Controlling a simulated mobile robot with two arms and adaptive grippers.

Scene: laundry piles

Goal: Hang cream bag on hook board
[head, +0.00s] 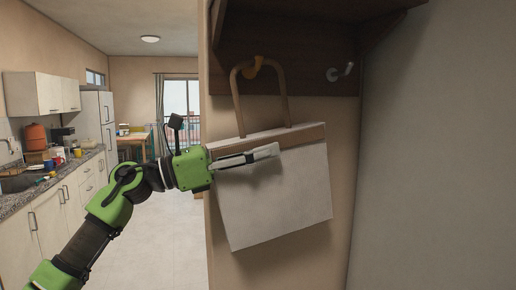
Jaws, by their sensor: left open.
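The cream bag (278,200) is in the head view, right of centre, against the beige wall. Its tan handle (237,100) loops up over a yellow hook (254,66) on the dark wooden hook board (310,80). The bag tilts slightly. My left gripper (276,151) comes in from the left in front of the bag's upper part, near its tan top band. It is open; I cannot tell whether it touches the bag. My right gripper is not in view.
A metal hook (341,72) on the board's right side is bare. A dark shelf overhangs the board. A grey wall (440,170) closes the right side. A kitchen counter (60,200) stands at left, with open floor (165,235) beside it.

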